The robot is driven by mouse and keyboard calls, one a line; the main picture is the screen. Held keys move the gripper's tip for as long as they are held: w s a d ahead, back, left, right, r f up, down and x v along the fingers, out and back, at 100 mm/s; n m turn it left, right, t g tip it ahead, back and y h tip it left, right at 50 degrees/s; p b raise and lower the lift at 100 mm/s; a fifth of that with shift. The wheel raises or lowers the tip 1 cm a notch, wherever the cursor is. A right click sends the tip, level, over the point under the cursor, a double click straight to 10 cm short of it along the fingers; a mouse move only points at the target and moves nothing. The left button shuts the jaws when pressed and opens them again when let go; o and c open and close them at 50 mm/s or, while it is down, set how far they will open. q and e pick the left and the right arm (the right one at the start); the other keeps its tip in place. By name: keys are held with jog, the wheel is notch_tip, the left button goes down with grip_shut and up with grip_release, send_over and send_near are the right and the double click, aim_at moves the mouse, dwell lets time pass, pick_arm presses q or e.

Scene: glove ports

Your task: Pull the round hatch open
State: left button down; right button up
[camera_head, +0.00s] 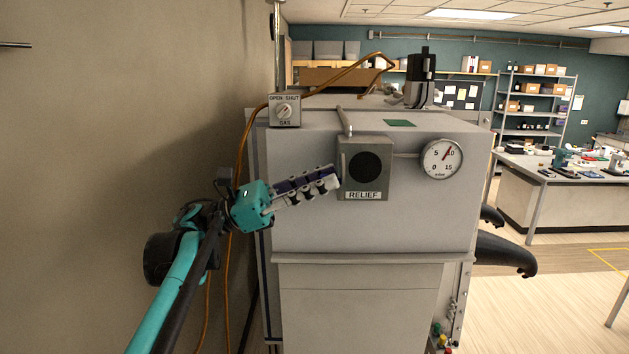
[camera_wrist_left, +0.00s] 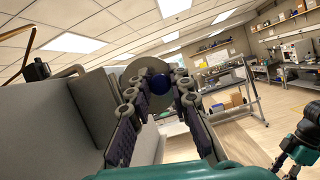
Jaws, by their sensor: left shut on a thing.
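My left gripper (camera_head: 332,180) reaches in from the left, pointing right, with its tips at the left edge of the RELIEF box (camera_head: 348,190). In the left wrist view it (camera_wrist_left: 160,88) is shut on a dark blue round knob (camera_wrist_left: 158,84). Behind the knob is a grey round disc, the round hatch (camera_wrist_left: 137,72), facing the wrist camera. In the head view a dark round area (camera_head: 365,167) shows on the RELIEF box front; I cannot tell if it is an opening. The hatch is not clearly visible there.
The RELIEF box sits on a grey cabinet (camera_head: 300,220). A round gauge (camera_head: 441,158) is to its right, a gas knob box (camera_head: 284,110) up left. An orange hose (camera_head: 241,160) hangs at left beside the wall. Black gloves (camera_head: 505,255) protrude at right. Floor is clear further right.

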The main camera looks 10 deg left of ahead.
pick_arm(q)
jog(key=shift+d, duration=0.1)
jog(key=c, duration=1.6)
grip_release()
jog(key=shift+o, duration=1)
jog(key=shift+d, duration=0.15)
jog(key=v, duration=1.2)
jog(key=shift+w+f, duration=0.1)
